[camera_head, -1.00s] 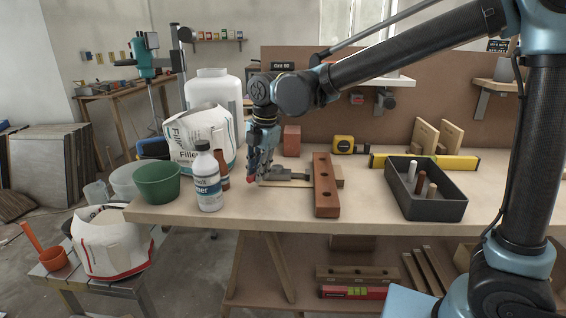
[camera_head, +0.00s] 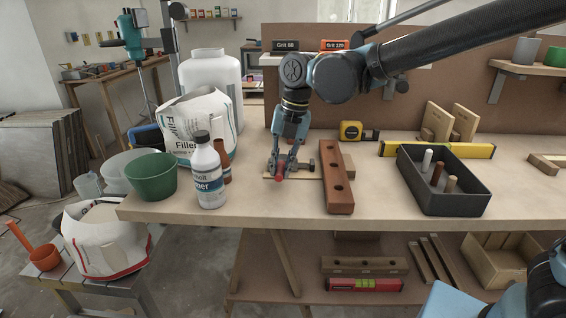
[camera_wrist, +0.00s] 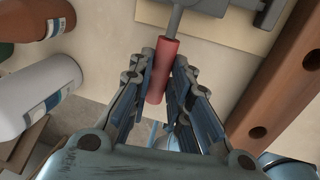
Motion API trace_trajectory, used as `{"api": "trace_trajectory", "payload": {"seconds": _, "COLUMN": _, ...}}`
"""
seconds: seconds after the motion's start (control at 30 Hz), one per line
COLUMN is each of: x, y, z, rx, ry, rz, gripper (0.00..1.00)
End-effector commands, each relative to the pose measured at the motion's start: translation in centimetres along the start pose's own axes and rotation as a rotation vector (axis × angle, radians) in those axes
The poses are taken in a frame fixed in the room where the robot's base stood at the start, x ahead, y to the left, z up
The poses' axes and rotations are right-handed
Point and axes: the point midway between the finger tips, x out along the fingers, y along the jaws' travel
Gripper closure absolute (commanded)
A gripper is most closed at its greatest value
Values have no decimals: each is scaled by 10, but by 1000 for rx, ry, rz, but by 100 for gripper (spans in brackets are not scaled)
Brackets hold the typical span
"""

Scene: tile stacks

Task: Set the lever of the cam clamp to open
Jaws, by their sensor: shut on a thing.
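The cam clamp (camera_head: 302,165) is a dark metal fixture on a thin wooden board on the workbench, left of a reddish-brown drilled block. Its lever ends in a red handle (camera_head: 279,175), which points towards the bench's front edge. My gripper (camera_head: 281,169) reaches down from above and is shut on the red handle. In the wrist view the red handle (camera_wrist: 162,72) lies between the two fingers of my gripper (camera_wrist: 163,85). The grey lever rod (camera_wrist: 175,18) runs on from it to the clamp at the top. My fingers partly hide the clamp in the head view.
The drilled block (camera_head: 337,178) stands close on the right. A white bottle (camera_head: 208,175), a brown bottle (camera_head: 222,160) and a green bowl (camera_head: 151,177) are on the left. A dark tray (camera_head: 455,203) with pegs lies further right. Bare bench lies in front of the clamp.

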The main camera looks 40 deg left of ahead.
Motion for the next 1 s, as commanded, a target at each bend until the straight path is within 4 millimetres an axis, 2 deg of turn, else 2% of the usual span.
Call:
{"api": "trace_trajectory", "payload": {"seconds": 0.6, "x": 0, "y": -6, "z": 0, "rx": -38, "ry": 9, "rz": -5, "gripper": 100}}
{"api": "trace_trajectory", "payload": {"seconds": 0.63, "x": 0, "y": -6, "z": 0, "rx": -38, "ry": 9, "rz": -5, "gripper": 75}}
{"api": "trace_trajectory", "payload": {"seconds": 0.7, "x": 0, "y": -6, "z": 0, "rx": -37, "ry": 8, "rz": -5, "gripper": 62}}
{"api": "trace_trajectory", "payload": {"seconds": 1.0, "x": -1, "y": -5, "z": 1, "rx": -35, "ry": 7, "rz": -3, "gripper": 62}}
